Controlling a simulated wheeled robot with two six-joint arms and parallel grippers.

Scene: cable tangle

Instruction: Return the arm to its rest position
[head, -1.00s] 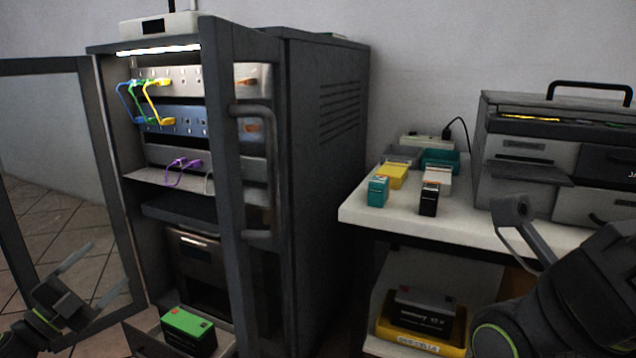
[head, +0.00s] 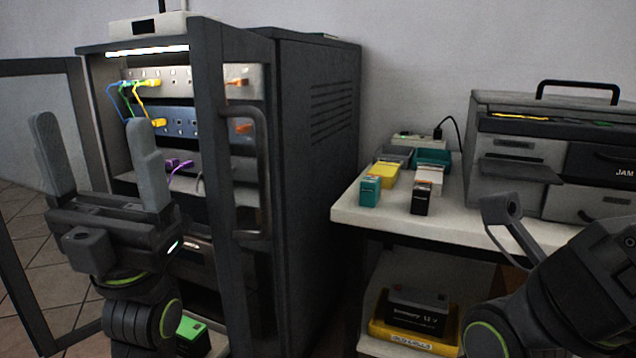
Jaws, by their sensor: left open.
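My left gripper (head: 97,165) is raised in front of the open rack cabinet (head: 318,150). Its two grey fingers point up, spread wide, with nothing between them. It hides part of the cabinet's lower left and shelf. My right arm comes in at the lower right, and its gripper (head: 500,210) shows only in part at the front of the table, so its jaws cannot be read. Blue, green and yellow cables (head: 140,103) are plugged into the upper panels. A purple cable (head: 180,165) lies on the shelf below.
A white table (head: 380,215) at right bears small teal, yellow, white and black boxes and a grey printer-like machine (head: 520,150). A yellow tray (head: 405,340) with a black battery sits below. A green-topped battery (head: 190,328) is low in the cabinet. The glass door (head: 25,265) stands open at left.

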